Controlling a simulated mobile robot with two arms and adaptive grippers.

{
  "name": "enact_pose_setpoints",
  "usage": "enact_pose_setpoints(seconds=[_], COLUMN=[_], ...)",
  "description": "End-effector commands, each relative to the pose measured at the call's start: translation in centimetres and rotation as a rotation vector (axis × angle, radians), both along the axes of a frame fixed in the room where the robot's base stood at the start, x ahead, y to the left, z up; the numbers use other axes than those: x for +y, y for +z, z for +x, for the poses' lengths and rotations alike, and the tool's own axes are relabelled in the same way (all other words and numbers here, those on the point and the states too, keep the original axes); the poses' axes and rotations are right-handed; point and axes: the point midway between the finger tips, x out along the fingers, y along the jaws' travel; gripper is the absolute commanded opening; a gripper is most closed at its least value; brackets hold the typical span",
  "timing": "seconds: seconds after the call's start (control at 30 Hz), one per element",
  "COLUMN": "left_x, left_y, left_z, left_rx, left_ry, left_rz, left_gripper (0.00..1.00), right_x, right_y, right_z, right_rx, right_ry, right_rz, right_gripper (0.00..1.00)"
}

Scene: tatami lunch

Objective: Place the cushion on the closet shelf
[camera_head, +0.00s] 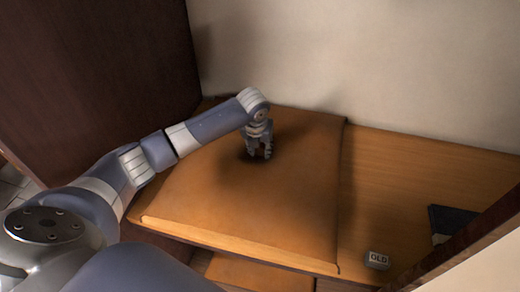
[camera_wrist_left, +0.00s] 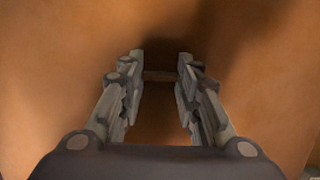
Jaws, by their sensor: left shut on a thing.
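The cushion (camera_head: 290,190) is a large flat orange-brown square. It lies on the wooden closet shelf (camera_head: 410,190), on the left part of it, with its front edge near the shelf's front edge. The fingertips are partly in shadow. My right gripper is not in view.
A dark box or book (camera_head: 452,221) is at the far right. A dark brown panel (camera_head: 100,75) stands at the left, and a pale wall (camera_head: 350,55) is behind. The shelf between cushion and dark box is bare.

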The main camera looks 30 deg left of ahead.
Motion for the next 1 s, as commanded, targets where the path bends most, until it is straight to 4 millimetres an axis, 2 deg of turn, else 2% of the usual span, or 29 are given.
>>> enact_pose_setpoints(seconds=[0.03, 0.2, 0.47, 0.5, 0.57, 1.0], left_x=[-0.2, -0.1, -0.1, -0.1, -0.1, -0.1], left_y=[-0.5, -2.4, -2.9, -3.3, -3.3, -2.8], left_z=[-0.1, -0.1, -0.1, -0.3, -0.3, -0.3], left_rx=[0.002, -0.001, -0.001, 0.006, 0.006, 0.003], left_ry=[-0.002, -0.001, -0.002, -0.002, -0.002, -0.002], left_rz=[-0.002, -0.002, -0.001, 0.000, 0.000, 0.000], left_gripper=[0.00, 0.00, 0.00, 0.35, 0.49, 0.51], right_x=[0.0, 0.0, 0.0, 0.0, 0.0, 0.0], right_y=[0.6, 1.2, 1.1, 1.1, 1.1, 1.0], right_z=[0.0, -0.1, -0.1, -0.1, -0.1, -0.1], right_rx=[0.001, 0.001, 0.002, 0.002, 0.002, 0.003], right_ry=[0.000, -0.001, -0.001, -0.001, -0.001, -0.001], right_rz=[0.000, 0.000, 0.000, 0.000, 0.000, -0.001], right_gripper=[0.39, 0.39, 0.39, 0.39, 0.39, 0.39])
